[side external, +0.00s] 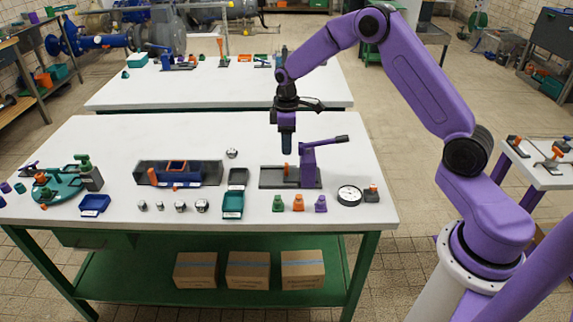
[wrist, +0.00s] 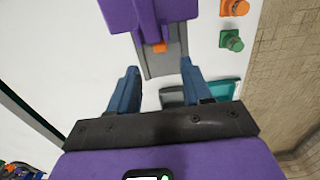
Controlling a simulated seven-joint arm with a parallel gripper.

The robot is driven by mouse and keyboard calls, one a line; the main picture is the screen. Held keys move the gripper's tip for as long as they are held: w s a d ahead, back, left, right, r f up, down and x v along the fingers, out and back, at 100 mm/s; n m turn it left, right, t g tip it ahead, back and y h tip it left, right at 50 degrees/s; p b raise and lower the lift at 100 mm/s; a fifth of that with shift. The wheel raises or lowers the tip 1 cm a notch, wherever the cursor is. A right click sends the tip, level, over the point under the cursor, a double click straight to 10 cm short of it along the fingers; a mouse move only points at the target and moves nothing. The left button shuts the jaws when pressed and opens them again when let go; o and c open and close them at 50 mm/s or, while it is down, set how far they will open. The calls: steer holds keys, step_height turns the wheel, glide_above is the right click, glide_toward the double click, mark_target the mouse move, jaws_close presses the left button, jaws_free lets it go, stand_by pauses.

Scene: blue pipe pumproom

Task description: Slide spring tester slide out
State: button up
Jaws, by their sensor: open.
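The spring tester (side external: 308,165) is a purple upright with a dark lever on a grey base plate (side external: 270,182), right of the middle of the front table. An orange piece (side external: 286,170) stands at the left of the upright. In the wrist view the purple upright (wrist: 150,12), the orange piece (wrist: 160,47) and the grey base (wrist: 163,62) show ahead of the fingers. I cannot tell which part is the slide. My gripper (side external: 287,148) points down above the base, left of the upright. In the wrist view its blue fingers (wrist: 160,76) are apart, with nothing between them.
A dark tray (side external: 238,178) and a teal tray (side external: 232,204) lie left of the tester. Small green, orange and purple pieces (side external: 298,203) stand in front, with a dial gauge (side external: 349,195) at the right. A dark fixture (side external: 205,173) stands further left.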

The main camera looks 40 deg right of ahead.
mark_target(286, 164)
step_height(286, 164, down, 9)
steer(key=shift+r, duration=0.1)
stand_by(0.4)
jaws_close()
